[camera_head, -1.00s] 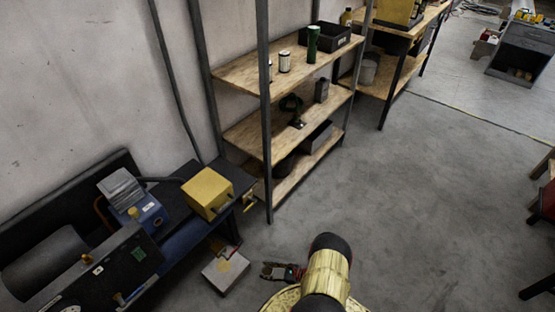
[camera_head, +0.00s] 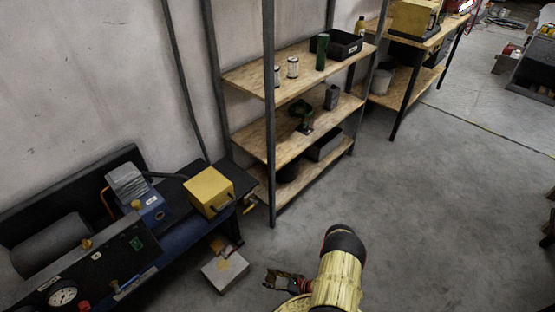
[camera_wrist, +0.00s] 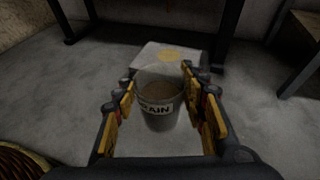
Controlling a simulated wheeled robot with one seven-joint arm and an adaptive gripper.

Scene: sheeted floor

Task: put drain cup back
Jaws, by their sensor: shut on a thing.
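In the wrist view, my gripper (camera_wrist: 160,88) is shut on the drain cup (camera_wrist: 158,118), a greyish see-through cup with a white label on which "AIN" shows. The cup sits between the yellow-padded fingers, its mouth facing up toward the camera. In the head view, my gripper (camera_head: 270,281) is low in the middle, just right of a pale grey block on the floor. I cannot make out the cup in that view. The block (camera_head: 225,272) has a yellow mark on top and also shows beyond the cup in the wrist view (camera_wrist: 148,54).
A dark blue bench (camera_head: 180,248) with a yellow box (camera_head: 208,190) and a gauge stands at the left, above the block. A wooden shelf unit (camera_head: 250,75) stands against the wall. A workbench (camera_head: 405,85) is farther back.

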